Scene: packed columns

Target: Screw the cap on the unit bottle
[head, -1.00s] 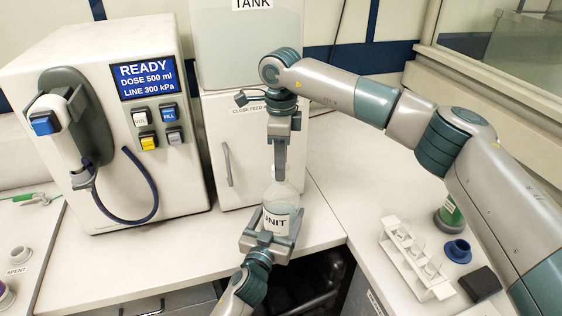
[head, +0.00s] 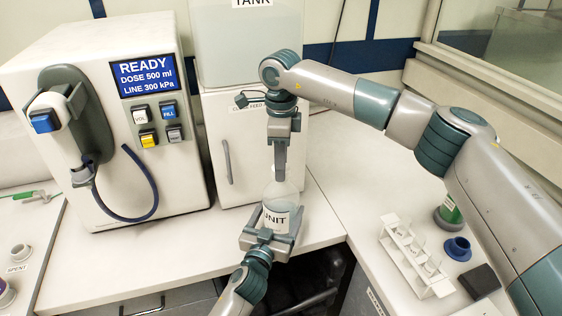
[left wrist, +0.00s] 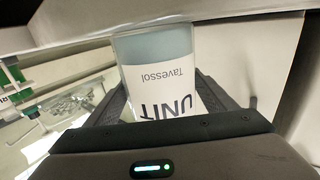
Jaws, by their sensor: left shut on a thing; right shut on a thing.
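The unit bottle (head: 281,200) is clear, with liquid and a white UNIT label, and stands upright near the front edge of the counter. My left gripper (head: 268,240) is shut around its lower body from the front. In the left wrist view the bottle (left wrist: 160,85) shows upside down between the gripper's fingers (left wrist: 165,105). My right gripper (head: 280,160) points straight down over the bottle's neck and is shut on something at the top. The cap is hidden by the fingers, so I cannot tell how it sits on the neck.
A dosing machine (head: 110,120) reading READY stands at left, with a hose and nozzle. A tank cabinet (head: 235,140) is behind the bottle. At right are a white tube rack (head: 415,262), a blue cup-like part (head: 457,249), a green-labelled bottle (head: 448,213) and a dark block (head: 479,283).

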